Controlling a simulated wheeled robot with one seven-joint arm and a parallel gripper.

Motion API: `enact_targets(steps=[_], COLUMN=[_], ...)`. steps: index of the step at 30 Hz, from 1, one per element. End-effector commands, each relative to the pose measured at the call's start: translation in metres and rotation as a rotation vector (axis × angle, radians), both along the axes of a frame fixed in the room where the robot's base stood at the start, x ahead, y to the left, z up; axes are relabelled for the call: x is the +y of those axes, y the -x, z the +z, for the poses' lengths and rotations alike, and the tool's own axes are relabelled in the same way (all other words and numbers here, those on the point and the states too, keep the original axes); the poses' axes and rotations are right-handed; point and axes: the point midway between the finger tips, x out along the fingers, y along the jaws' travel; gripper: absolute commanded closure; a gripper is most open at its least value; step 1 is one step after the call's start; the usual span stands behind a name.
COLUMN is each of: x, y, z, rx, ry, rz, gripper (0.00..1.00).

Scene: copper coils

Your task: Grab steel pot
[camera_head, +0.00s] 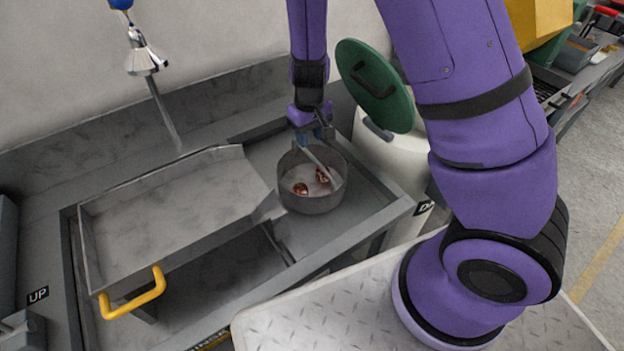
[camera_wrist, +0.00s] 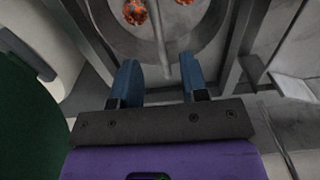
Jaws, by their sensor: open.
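The steel pot (camera_head: 312,203) is a round grey pan standing on the bench to the right of the tilted tray. Copper pieces (camera_head: 301,188) lie inside it. A thin light handle (camera_head: 318,163) slants up from the pot toward my gripper (camera_head: 313,136). In the wrist view the pot (camera_wrist: 205,30) is at the top, cut off by the frame edge, with copper coils (camera_wrist: 135,12) in it. There my gripper (camera_wrist: 162,82) shows two blue fingers, apart. The end of the handle (camera_wrist: 162,45) lies between the fingers, and neither finger clearly touches it.
A grey tray with a yellow handle (camera_head: 133,293) is left of the pot. A white drum (camera_head: 398,165) with a raised green lid (camera_head: 375,86) stands close behind and right. A metal nozzle (camera_head: 143,60) hangs at upper left.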

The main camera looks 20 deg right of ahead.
Motion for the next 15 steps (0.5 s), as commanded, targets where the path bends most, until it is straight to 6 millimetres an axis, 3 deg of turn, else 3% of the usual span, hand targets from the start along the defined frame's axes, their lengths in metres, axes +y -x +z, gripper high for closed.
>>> enact_targets(steps=[6, 15], x=[-0.001, -0.002], y=[0.001, 0.004], z=[-0.033, -0.054], rx=[0.003, 0.004], ry=[0.001, 0.000], rz=[-0.002, -0.002], gripper=[0.59, 0.59])
